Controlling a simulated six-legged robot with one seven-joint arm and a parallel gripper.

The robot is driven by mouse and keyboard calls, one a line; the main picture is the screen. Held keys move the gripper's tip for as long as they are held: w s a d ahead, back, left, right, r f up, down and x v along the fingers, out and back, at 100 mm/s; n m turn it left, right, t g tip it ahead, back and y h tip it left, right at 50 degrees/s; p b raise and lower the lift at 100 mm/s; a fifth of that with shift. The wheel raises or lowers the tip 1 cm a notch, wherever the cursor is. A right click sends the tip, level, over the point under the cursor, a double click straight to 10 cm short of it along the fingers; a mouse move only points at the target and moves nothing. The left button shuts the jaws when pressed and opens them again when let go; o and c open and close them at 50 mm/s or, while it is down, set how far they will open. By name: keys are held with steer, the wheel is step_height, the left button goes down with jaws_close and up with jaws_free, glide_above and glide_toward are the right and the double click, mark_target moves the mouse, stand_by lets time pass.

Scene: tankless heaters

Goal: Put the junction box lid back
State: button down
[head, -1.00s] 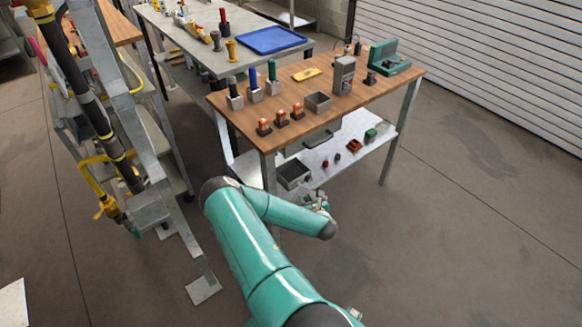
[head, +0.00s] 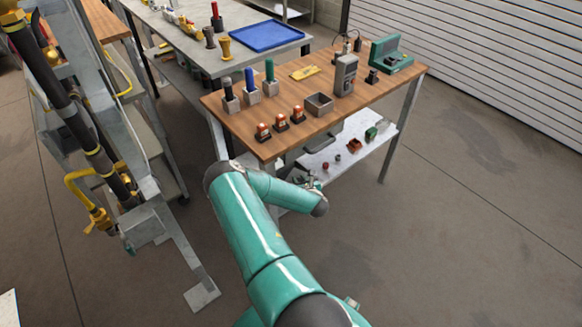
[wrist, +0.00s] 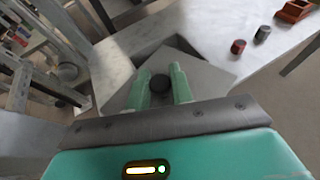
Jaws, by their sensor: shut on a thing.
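In the wrist view my gripper (wrist: 160,80) is shut on the dark round knob (wrist: 154,84) of a flat grey lid (wrist: 208,82). The lid lies turned at an angle over a grey box-like shape (wrist: 108,68), whose edge shows at the left. I cannot tell whether the lid touches it. In the head view my gripper (head: 312,183) is small and partly hidden by my arm, at the lower shelf of the wooden-topped table. The open box on that shelf is hidden there by my arm.
The pale lower shelf (head: 345,150) holds a dark red piece (head: 354,145) and a green piece (head: 371,133). A metal frame with pipes (head: 75,115) stands left. Floor at right is clear.

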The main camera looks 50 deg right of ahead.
steer(key=shift+d+r+x, duration=0.1)
steer(key=shift+r+x, duration=0.1)
steer(key=shift+x, duration=1.75)
steer(key=shift+d+r+x, duration=0.1)
steer(key=shift+r+x, duration=0.1)
steer(key=shift+x, duration=1.75)
steer(key=shift+d+r+x, duration=0.1)
steer(key=shift+r+x, duration=0.1)
steer(key=shift+x, duration=1.75)
steer(key=c, duration=1.2)
jaws_free()
steer(key=shift+f, duration=0.1)
steer(key=shift+c, duration=0.2)
steer(key=shift+w, duration=0.1)
steer(key=v, duration=1.2)
steer(key=shift+a, duration=0.1)
